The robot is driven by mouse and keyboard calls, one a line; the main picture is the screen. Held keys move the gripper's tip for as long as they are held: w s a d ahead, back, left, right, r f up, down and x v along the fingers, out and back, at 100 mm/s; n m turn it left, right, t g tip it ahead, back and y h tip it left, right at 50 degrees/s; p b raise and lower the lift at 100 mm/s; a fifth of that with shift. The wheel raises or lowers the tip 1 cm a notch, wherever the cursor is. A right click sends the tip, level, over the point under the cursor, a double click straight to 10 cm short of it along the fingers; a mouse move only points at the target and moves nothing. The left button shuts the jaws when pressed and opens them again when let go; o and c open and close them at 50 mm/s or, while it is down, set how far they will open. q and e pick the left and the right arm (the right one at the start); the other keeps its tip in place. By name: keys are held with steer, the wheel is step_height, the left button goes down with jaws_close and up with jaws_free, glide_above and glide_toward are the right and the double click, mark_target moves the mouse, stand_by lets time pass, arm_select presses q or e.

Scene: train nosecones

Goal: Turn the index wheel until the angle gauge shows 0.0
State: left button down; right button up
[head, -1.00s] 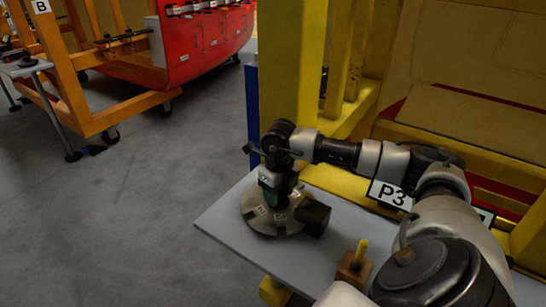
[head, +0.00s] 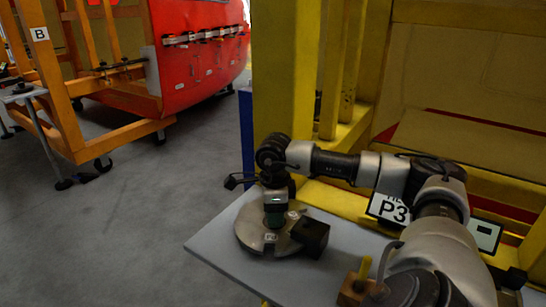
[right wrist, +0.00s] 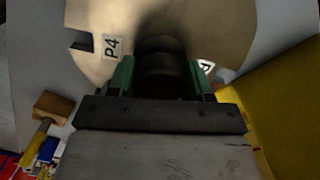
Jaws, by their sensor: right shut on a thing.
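The index wheel (head: 250,238) is a round, beige, notched disc with labels, lying on a grey tabletop in the head view. In the right wrist view the wheel (right wrist: 90,15) shows a "P4" label (right wrist: 112,46) and a notch at left. My right gripper (head: 275,212) points down at the wheel's centre. Its green fingers (right wrist: 160,82) are shut on the dark round hub (right wrist: 160,62). My left gripper is not in view.
A dark block (head: 312,236) sits at the wheel's right edge. A yellow frame (head: 285,70) rises behind. Open floor lies to the left.

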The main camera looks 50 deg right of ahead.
steer(key=shift+r+n, duration=0.15)
steer(key=shift+n, duration=0.35)
steer(key=o, duration=1.3)
step_height(320, 180, up, 11)
steer(key=shift+f, duration=0.15)
